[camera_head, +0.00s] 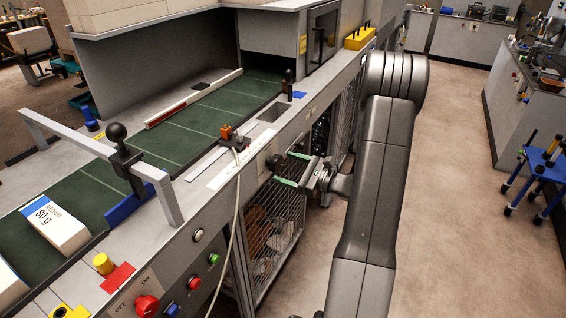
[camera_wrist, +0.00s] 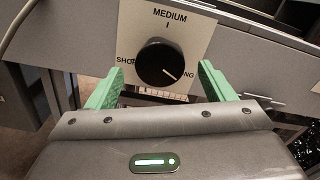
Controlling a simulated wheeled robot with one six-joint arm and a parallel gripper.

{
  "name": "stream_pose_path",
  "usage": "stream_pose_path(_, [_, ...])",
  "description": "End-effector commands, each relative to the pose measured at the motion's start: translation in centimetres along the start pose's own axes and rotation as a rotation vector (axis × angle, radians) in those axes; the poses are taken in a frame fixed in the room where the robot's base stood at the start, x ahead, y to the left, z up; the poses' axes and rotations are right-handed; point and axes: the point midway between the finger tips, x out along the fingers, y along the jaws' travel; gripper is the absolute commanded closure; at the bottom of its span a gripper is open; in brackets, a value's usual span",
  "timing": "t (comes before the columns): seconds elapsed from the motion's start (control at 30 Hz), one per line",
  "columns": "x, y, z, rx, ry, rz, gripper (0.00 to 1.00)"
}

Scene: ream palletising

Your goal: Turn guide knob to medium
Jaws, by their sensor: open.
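The guide knob (camera_wrist: 158,58) is round and black, on a pale plate (camera_wrist: 190,22) marked MEDIUM at the top, with SHORT and LONG labels partly hidden at its sides. Its white pointer line points to the lower right, on the LONG side. In the head view, the knob (camera_head: 274,162) shows on the front panel of the machine. My gripper (camera_head: 291,169) is open in front of the panel. In the wrist view, its green fingers (camera_wrist: 160,68) stand left and right of the knob, apart from it. Nothing is between them but the knob's face.
A green conveyor bed (camera_head: 215,112) runs behind the panel, with a white ream marked MEDIUM 80 g (camera_head: 58,222) on it. A pale cable (camera_head: 238,200) hangs down left of my gripper. A wire-mesh bin (camera_head: 270,230) is below.

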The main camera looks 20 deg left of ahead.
Motion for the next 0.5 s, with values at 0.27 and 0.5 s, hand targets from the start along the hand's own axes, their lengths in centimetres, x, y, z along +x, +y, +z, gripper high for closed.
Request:
stream_pose_path(0.27, [2.1,0.0,0.0,-0.001,0.000,0.000,0.24])
stream_pose_path(0.5, [2.1,0.0,0.0,-0.001,0.000,0.000,0.24])
